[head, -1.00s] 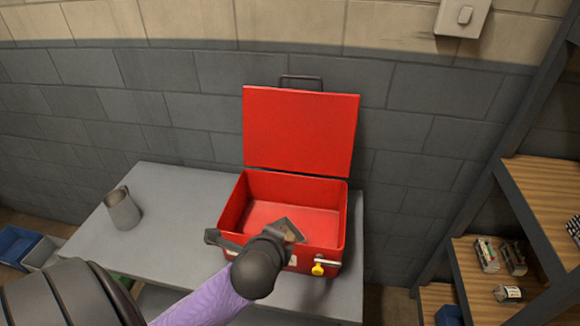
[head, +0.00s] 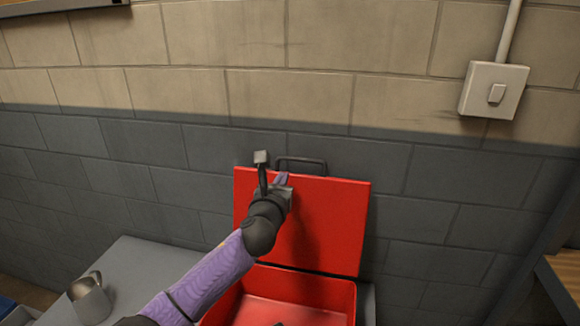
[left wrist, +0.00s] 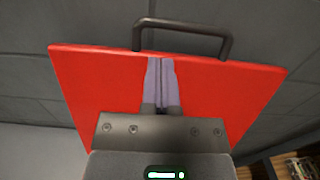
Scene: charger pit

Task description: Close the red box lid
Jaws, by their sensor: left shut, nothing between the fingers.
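The red box (head: 290,298) stands on the grey table with its lid (head: 325,225) raised upright at the back, near the wall. A dark handle (head: 303,162) sits on the lid's top edge. My left gripper (head: 283,178) is shut and empty, in front of the upper part of the lid. In the left wrist view its fingers (left wrist: 160,72) reach near the lid's top edge, just below the handle (left wrist: 185,30), with the red lid (left wrist: 95,85) filling the middle. I cannot tell whether the fingertips touch the lid.
A metal jug (head: 89,298) stands on the grey table (head: 150,268), left of the box. A block wall (head: 130,165) rises behind, with a white switch box (head: 493,90). A wooden shelf (head: 565,280) is at the right edge.

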